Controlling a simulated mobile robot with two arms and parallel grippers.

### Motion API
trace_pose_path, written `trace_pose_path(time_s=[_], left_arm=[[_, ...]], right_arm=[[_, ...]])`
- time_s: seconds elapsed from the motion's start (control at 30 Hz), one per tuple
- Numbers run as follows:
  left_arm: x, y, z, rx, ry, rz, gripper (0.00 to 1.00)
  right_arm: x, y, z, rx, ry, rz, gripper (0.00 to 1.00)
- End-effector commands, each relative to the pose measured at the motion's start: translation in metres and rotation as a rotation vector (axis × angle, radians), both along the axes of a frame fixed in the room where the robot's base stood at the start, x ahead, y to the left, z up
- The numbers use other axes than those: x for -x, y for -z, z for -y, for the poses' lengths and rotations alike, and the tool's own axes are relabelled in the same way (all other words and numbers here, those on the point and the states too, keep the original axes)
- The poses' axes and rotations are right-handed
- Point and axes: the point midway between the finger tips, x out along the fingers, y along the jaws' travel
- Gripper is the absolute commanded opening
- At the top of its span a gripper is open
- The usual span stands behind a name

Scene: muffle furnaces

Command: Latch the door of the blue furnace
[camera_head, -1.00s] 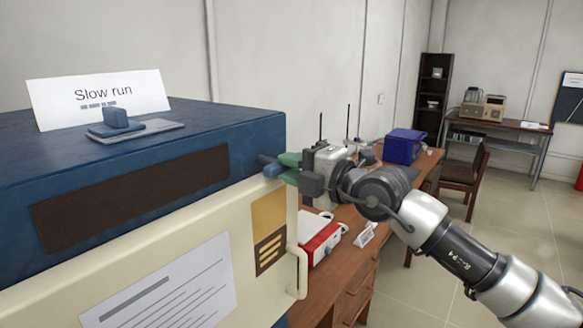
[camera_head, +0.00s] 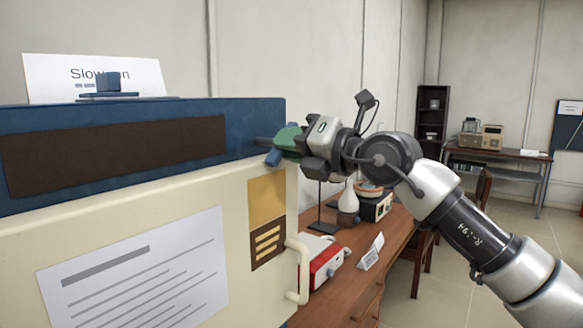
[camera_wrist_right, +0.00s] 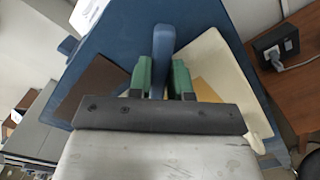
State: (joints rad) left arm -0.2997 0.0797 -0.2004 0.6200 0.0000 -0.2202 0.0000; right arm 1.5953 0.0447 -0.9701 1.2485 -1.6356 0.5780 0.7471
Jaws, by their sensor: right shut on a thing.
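The blue furnace (camera_head: 255,112) fills the left of the head view, with its cream door (camera_head: 150,235) on the front. The door appears closed against the body, though I cannot see a gap clearly. A cream handle (camera_head: 303,270) is at the door's right edge. A blue latch lever (camera_head: 274,158) is at the upper right corner, above the door. My right gripper (camera_head: 284,143) is shut on this lever with green fingertips. In the right wrist view the lever (camera_wrist_right: 162,45) stands upright between the fingers (camera_wrist_right: 160,80). My left gripper is not in view.
A sign (camera_head: 95,72) and a small blue item stand on the furnace top. To the right, a wooden desk (camera_head: 345,290) carries a red and white device (camera_head: 325,262), a small card (camera_head: 371,252) and other equipment. Open floor lies further right.

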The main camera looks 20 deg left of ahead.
Motion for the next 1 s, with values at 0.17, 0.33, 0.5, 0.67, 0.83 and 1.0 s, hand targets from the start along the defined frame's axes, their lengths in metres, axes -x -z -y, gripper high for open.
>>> trace_pose_path(time_s=[0.17, 0.33, 0.5, 0.67, 0.83, 1.0], left_arm=[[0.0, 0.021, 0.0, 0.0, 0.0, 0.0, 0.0], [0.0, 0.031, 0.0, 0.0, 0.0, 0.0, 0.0], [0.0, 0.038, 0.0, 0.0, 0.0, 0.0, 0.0], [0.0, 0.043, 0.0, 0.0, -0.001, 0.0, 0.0], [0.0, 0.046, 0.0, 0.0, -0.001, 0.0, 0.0], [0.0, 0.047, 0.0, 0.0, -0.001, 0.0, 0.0]], right_arm=[[0.0, 0.006, -0.001, 0.06, -0.001, 0.156, 0.0], [0.0, 0.005, -0.001, 0.117, -0.001, 0.305, 0.0], [0.0, 0.004, -0.001, 0.17, -0.001, 0.453, 0.0], [0.0, 0.004, -0.001, 0.215, -0.002, 0.577, 0.0], [0.0, 0.003, -0.001, 0.254, -0.002, 0.682, 0.0], [0.0, 0.003, -0.001, 0.28, -0.002, 0.754, 0.0]])
